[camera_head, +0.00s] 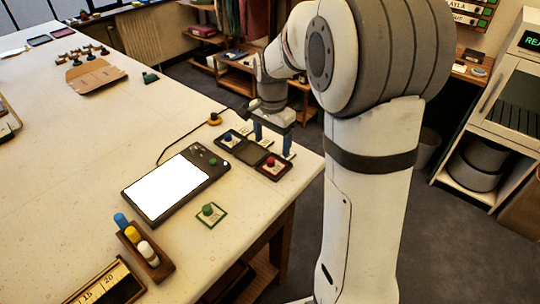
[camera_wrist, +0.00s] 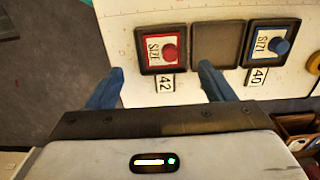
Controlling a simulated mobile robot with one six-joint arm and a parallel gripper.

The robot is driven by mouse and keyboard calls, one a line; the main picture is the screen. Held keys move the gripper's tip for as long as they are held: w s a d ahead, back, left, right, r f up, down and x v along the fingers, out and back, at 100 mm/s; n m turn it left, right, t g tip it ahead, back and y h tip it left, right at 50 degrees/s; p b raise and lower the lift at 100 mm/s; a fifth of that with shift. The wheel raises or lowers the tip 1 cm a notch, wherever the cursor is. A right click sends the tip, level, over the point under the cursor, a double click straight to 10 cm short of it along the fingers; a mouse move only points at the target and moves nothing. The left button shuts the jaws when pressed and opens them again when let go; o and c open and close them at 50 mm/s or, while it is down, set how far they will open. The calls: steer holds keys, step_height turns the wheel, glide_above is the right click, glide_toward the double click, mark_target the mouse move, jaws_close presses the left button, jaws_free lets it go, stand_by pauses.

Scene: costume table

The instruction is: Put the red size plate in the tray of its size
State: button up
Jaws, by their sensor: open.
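The red size plate (camera_wrist: 163,49), with a round red knob, lies in a dark square tray (camera_wrist: 140,50) whose label reads 42. It also shows in the head view (camera_head: 271,165), at the near end of a row of three trays. An empty dark tray (camera_wrist: 216,44) sits in the middle of the row. A blue size plate (camera_wrist: 269,43) lies in the tray labelled 40. My gripper (camera_wrist: 161,70) is open and empty, its blue fingers apart near the edge of the red plate's tray. In the head view my gripper (camera_head: 273,147) is over the row's table-edge side.
A light pad (camera_head: 175,187) lies left of the trays, with a green-knobbed plate (camera_head: 210,213) in front of it. A yellow knobbed piece (camera_head: 215,119) stands behind the trays. A wooden holder (camera_head: 145,252) is at the front. The table edge is close to the trays.

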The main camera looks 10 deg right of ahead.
steer(key=s+r+n+t, duration=0.1)
steer(key=s+r+n, duration=0.3)
steer(key=s+r, duration=0.4)
steer(key=s+f+n+t, duration=0.1)
steer(key=s+f+n, duration=0.1)
steer(key=s, duration=0.4)
steer(key=s+f+n+t, duration=0.1)
steer(key=s+n, duration=0.3)
steer(key=s, duration=0.3)
steer(key=shift+s+a+f+n, duration=0.15)
steer(key=shift+a+f+n, duration=0.05)
steer(key=shift+f+n, duration=0.2)
